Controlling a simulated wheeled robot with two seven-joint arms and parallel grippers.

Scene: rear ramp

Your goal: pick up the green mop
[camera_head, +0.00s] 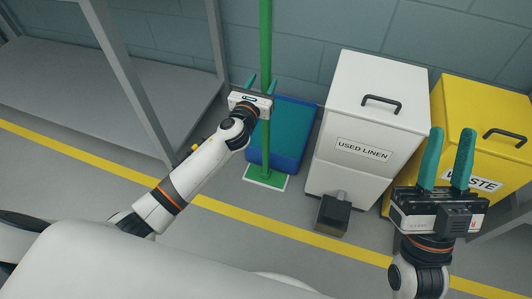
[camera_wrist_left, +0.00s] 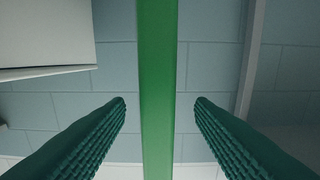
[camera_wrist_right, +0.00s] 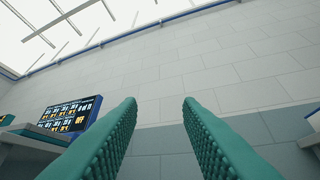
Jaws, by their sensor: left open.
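The green mop has an upright green pole (camera_head: 266,45) and a flat green and white base (camera_head: 266,178) on the floor. My left gripper (camera_head: 258,82) is open at the pole. In the left wrist view the pole (camera_wrist_left: 158,90) stands upright between the two ridged green fingers, with a gap showing on each side. I cannot tell how deep it sits between them. My right gripper (camera_head: 450,150) is open and empty in front of the yellow waste bin; in the right wrist view its fingers are apart with only wall behind.
A blue bin (camera_head: 292,140) stands right behind the pole. A white "USED LINEN" bin (camera_head: 365,125) and a yellow "WASTE" bin (camera_head: 480,95) stand to the right. A dark box (camera_head: 332,214) lies on the floor before the linen bin. A grey shelf rack (camera_head: 150,90) stands left.

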